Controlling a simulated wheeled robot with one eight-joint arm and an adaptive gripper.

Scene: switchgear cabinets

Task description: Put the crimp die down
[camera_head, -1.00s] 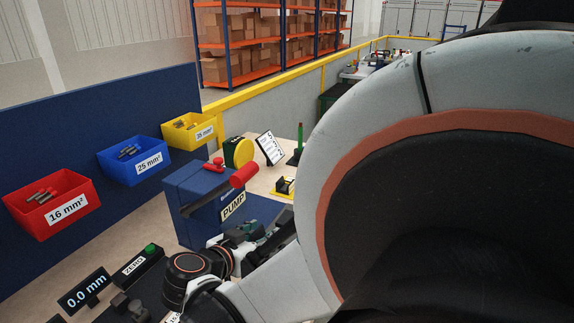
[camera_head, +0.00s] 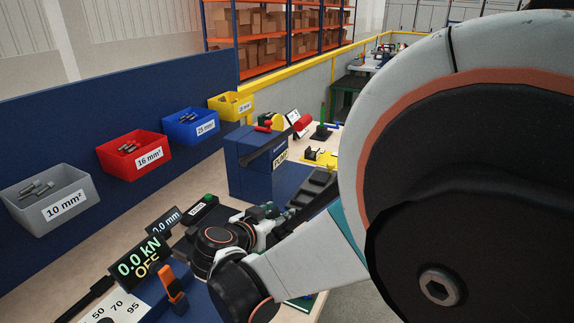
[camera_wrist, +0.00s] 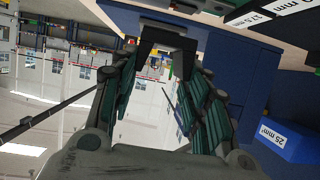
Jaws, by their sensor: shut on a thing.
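My gripper (camera_wrist: 165,78) is shut on the crimp die (camera_wrist: 168,42), a dark U-shaped block between the fingertips at the top of the wrist view. The die is held clear of any surface in that view. In the head view my gripper (camera_head: 268,215) is over the bench, in front of the blue pump (camera_head: 250,165), partly hidden by my own arm. I cannot make out the die there. A dark slotted tray (camera_head: 315,187) lies just beyond the gripper, right of the pump.
Grey (camera_head: 50,198), red (camera_head: 135,155), blue (camera_head: 190,126) and yellow (camera_head: 231,104) bins line the blue panel. A display reading 0.0 kN OFF (camera_head: 138,262) and an orange switch (camera_head: 172,287) stand at the front.

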